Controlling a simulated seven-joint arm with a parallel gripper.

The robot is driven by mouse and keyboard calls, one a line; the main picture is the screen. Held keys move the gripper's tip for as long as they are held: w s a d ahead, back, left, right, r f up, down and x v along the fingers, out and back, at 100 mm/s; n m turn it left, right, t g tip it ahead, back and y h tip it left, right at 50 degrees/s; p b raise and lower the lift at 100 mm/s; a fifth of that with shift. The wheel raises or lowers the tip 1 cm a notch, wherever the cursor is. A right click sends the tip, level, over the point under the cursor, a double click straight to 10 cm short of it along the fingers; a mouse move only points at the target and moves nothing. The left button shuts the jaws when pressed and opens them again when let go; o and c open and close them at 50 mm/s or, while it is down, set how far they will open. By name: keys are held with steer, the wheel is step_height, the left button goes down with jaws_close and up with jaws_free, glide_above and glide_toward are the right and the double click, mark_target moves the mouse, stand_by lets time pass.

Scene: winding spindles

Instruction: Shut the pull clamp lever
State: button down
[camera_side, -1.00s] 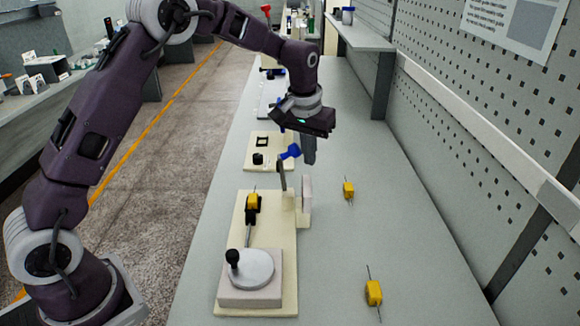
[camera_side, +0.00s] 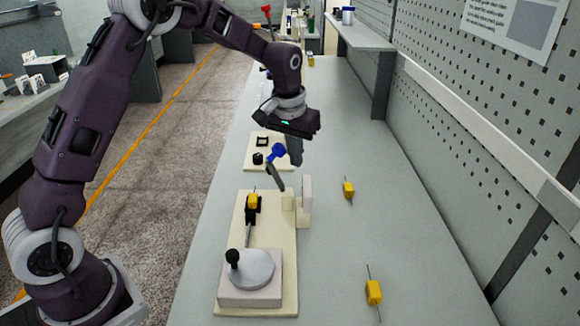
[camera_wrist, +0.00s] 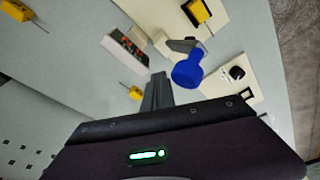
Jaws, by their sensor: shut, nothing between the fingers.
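The pull clamp lever is a grey arm (camera_side: 275,176) with a blue knob (camera_side: 276,152) on its upper end. It stands at the back of the cream fixture board (camera_side: 282,245) and leans to the left in the side view. The knob (camera_wrist: 187,74) and part of the grey arm (camera_wrist: 182,46) also show in the wrist view. My gripper (camera_side: 296,162) is shut and empty, with its fingers pointing down just right of the knob. In the wrist view the fingertips (camera_wrist: 159,76) are close beside the knob; I cannot tell whether they touch.
Pale upright blocks (camera_side: 306,192) stand right of the lever's foot. The board carries a yellow part (camera_side: 253,200) in a black holder and a disc (camera_side: 250,268) with a black crank knob. Yellow parts (camera_side: 348,189) (camera_side: 373,292) lie on the table to the right. Another board (camera_side: 262,165) lies behind.

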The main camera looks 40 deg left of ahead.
steer(key=s+a, duration=0.6)
steer(key=shift+s+a, duration=0.15)
stand_by(1.2)
stand_by(0.6)
step_height(320, 180, up, 8)
stand_by(0.6)
